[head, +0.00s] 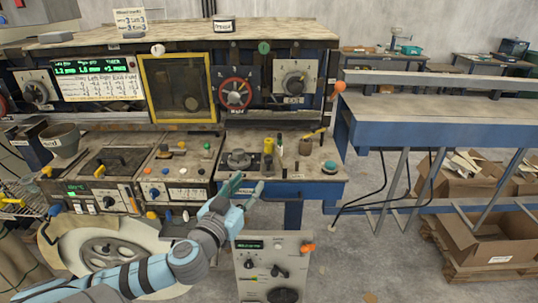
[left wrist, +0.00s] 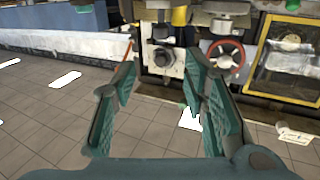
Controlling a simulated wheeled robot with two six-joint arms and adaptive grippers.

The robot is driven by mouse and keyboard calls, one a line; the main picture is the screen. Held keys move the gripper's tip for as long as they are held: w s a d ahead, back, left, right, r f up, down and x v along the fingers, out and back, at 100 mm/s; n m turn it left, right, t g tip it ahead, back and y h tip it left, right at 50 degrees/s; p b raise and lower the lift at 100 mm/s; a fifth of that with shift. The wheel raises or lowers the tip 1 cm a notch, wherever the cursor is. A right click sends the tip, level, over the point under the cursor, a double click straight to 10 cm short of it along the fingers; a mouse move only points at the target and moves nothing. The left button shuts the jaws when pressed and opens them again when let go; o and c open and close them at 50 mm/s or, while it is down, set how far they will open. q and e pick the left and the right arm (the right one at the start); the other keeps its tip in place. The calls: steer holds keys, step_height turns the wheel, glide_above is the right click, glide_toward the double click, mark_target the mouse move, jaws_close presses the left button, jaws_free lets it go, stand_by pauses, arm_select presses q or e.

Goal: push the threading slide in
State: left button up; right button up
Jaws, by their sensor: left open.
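My left gripper (head: 243,189) is open and empty, in front of the machine bench's lower right section. Its two green fingers are spread apart in the left wrist view (left wrist: 160,95). Between and beyond them in that view is a pale metal block with a dark round knob (left wrist: 161,57), apart from the fingers. I cannot tell for certain which part is the threading slide. A rod with an orange knob (head: 340,87) sticks out at the machine's right side. My right gripper is not in view.
A red handwheel (head: 235,93) and a yellow-framed window (head: 180,88) are on the upper panel. A control cabinet (head: 273,268) stands below. A blue-framed table (head: 430,133) is at the right.

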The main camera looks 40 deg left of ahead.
mark_target(266, 160)
arm_select(q)
steer(key=p+x, duration=0.1)
steer(key=x, duration=1.3)
steer(key=shift+w+f, duration=0.1)
steer(key=shift+f, duration=0.05)
steer(key=shift+a, duration=0.1)
jaws_close()
